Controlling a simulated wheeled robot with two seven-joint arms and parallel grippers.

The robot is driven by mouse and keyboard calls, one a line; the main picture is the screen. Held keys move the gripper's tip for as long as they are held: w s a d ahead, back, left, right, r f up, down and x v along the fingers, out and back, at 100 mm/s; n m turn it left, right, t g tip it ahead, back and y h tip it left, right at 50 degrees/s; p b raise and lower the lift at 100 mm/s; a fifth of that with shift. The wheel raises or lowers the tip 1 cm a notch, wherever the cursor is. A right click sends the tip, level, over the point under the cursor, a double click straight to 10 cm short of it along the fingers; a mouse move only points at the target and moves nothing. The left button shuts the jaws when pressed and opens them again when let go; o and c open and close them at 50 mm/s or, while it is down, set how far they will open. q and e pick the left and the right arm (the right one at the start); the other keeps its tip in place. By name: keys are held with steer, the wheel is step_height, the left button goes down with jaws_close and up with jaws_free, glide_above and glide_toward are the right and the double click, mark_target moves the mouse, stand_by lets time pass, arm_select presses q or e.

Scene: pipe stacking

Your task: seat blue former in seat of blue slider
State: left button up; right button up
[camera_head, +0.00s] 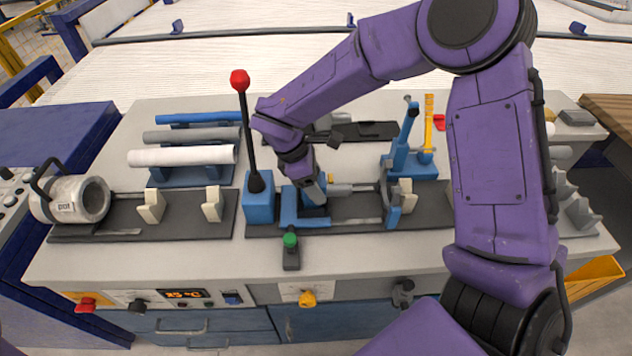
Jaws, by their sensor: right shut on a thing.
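The blue slider (289,206) sits on the dark rail in the middle of the bench, just right of the blue lever block (258,207). My right gripper (318,198) points down over the slider and is shut on a blue piece, seemingly the blue former (313,211). The former is low at the slider, largely hidden by the gripper and the blue parts around it. I cannot tell whether it rests in the seat or is just above it. My left gripper is not in view.
A red-knobbed lever (240,82) stands close left of my right gripper. A blue upright clamp (393,205) is to its right. Several pipes (183,156) lie on a blue rack at left. A blue stand (408,160) is behind right.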

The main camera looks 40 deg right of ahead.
steer(key=shift+w+f, duration=0.1)
steer(key=shift+w, duration=0.05)
steer(key=o, duration=1.4)
steer(key=shift+s, duration=0.2)
steer(key=shift+o, duration=0.8)
steer(key=shift+w, duration=0.1)
steer(key=b+v, duration=0.1)
steer(key=v, duration=0.9)
steer(key=shift+r, duration=0.4)
